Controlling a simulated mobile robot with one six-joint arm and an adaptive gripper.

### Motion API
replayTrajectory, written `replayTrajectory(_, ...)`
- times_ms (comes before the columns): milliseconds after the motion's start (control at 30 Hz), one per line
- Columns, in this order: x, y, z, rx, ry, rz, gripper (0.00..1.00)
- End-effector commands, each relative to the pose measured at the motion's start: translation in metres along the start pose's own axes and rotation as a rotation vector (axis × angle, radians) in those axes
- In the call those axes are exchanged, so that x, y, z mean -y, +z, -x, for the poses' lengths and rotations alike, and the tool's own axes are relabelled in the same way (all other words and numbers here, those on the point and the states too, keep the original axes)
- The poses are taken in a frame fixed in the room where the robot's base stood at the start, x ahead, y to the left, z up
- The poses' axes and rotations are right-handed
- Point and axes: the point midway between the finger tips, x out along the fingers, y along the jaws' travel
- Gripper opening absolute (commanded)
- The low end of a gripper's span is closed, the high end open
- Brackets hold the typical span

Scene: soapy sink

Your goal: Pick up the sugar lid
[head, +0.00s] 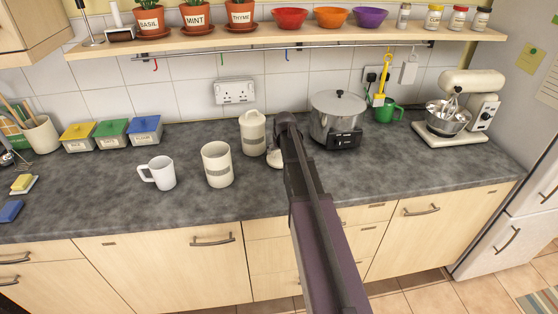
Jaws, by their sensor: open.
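A small cream lid-like piece (274,159), probably the sugar lid, lies on the worktop and is partly hidden by my arm. A cream canister with a grey band and no lid (217,166) stands to its left. A similar canister with its knobbed lid on (252,133) stands behind. Any lettering is too small to read. My gripper (281,143) is at the far end of my arm, close to the cream piece. It is open, but its fingers are mostly hidden behind the arm. I cannot tell whether they touch the piece.
A white mug (159,173) stands at left of the canisters. A slow cooker (337,117) stands close to the right of my arm, with a green mug (384,112) and a stand mixer (462,108) beyond. A shelf (330,38) hangs above. The front right worktop is clear.

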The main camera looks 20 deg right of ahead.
Motion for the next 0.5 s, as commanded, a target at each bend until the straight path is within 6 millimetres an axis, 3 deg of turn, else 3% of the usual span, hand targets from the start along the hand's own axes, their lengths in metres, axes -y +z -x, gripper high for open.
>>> replayTrajectory(367, -0.0001, 0.0001, 0.0002, 0.000, 0.000, 0.000, 1.00)
replayTrajectory(500, -0.0001, 0.0001, 0.0002, 0.000, 0.000, 0.000, 0.64)
